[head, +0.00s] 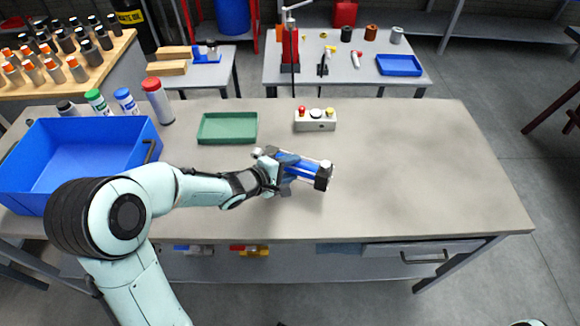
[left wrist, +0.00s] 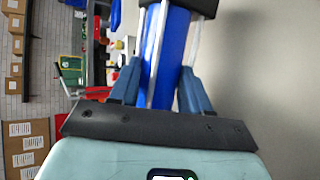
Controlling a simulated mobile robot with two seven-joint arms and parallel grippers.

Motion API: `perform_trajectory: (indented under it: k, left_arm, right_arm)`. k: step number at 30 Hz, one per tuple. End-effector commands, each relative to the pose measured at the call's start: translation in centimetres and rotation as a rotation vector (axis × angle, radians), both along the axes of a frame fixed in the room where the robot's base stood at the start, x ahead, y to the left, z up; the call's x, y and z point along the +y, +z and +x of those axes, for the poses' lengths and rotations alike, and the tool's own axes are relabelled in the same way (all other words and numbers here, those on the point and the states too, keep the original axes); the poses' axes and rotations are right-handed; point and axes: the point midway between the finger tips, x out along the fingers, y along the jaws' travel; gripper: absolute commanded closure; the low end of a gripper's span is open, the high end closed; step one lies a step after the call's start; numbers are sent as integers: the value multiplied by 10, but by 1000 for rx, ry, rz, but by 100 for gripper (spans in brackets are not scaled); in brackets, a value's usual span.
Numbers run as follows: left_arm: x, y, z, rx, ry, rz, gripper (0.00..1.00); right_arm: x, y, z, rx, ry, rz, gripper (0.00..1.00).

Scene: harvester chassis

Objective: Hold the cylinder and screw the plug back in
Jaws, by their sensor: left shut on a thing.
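The cylinder (head: 297,168) has a blue body, silver rods and black end blocks. My left gripper (head: 284,172) is shut on it and holds it nearly level over the middle of the workbench, tilted slightly down to the right. In the left wrist view the blue cylinder (left wrist: 168,50) sits between the two blue fingers of my left gripper (left wrist: 157,88), with a black end block at the top. I cannot make out the plug in either view. My right gripper is not in view.
On the workbench (head: 430,160) stand a blue bin (head: 130,167), several capped bottles or markers (head: 158,101), a green tray (head: 227,137) and a button box (head: 315,125). The bench's right side is clear. A second table (head: 345,72) with tools stands behind.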

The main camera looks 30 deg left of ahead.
Motion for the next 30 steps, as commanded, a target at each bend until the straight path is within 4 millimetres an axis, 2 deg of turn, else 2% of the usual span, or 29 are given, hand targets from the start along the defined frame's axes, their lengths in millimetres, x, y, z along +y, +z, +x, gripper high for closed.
perform_trajectory:
  k: [1, 4, 14, 26, 27, 28, 30]
  left_arm:
    - [0, 5, 2, -14, -2, 0, 100]
    - [-1, 0, 2, -13, -2, 0, 100]
    - [-1, -39, 2, -11, -2, -2, 100]
    - [0, -41, 2, -13, -1, 0, 100]
    - [0, -45, 0, 1, 1, 1, 47]
    - [0, -45, 0, 1, 1, 1, 42]
    - [0, -45, 0, 1, 1, 1, 42]
  right_arm:
    - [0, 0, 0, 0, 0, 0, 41]
    - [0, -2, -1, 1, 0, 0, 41]
    - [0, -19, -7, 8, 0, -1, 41]
    - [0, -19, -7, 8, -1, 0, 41]
    - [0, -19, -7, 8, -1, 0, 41]
    - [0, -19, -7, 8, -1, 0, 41]
    - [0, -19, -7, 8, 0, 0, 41]
